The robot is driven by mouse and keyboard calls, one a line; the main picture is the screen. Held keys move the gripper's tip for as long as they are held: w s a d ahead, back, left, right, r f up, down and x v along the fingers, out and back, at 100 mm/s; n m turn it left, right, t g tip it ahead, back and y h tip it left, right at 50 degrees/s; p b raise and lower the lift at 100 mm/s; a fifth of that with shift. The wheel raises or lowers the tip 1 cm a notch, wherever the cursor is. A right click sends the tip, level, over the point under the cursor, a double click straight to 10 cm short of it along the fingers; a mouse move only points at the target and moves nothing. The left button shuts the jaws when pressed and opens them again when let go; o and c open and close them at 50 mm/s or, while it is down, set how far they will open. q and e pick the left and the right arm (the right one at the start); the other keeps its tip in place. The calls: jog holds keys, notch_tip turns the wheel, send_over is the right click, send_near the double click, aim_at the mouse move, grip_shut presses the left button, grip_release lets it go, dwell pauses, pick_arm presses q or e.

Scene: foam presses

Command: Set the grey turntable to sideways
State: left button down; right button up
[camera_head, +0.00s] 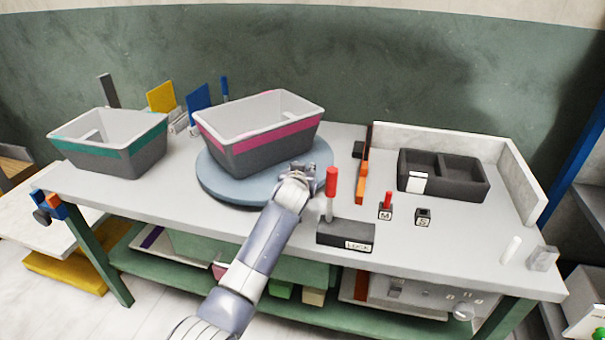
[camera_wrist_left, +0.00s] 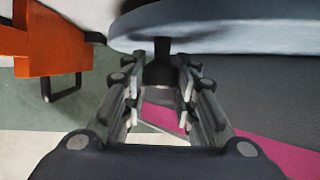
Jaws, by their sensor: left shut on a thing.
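The grey turntable (camera_head: 222,186) is a round blue-grey disc on the table, and its rim also shows in the left wrist view (camera_wrist_left: 225,28). A grey bin with a pink band (camera_head: 262,140) stands on it, set at an angle. My left gripper (camera_head: 300,180) is at the disc's right front edge. In the left wrist view my left gripper (camera_wrist_left: 160,85) is shut on a dark knob (camera_wrist_left: 159,68) at the turntable's rim. The gripper hides the knob in the head view. My right gripper is out of view.
A LOCK box (camera_head: 345,236) with an upright red lever (camera_head: 331,182) stands close right of my left gripper. An orange bar (camera_head: 362,178) lies behind it. Small M (camera_head: 385,214) and S (camera_head: 423,217) blocks and a black tray (camera_head: 455,181) are further right. A green-banded bin (camera_head: 112,145) is left.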

pick_arm(q)
jog(key=c, duration=1.3)
grip_release()
jog(key=shift+s, duration=0.1)
jog(key=d+v, duration=0.1)
jog(key=v, duration=1)
jog(key=shift+s+a+r, duration=0.15)
jog(key=shift+s+a, duration=0.25)
jog(key=shift+a, duration=0.1)
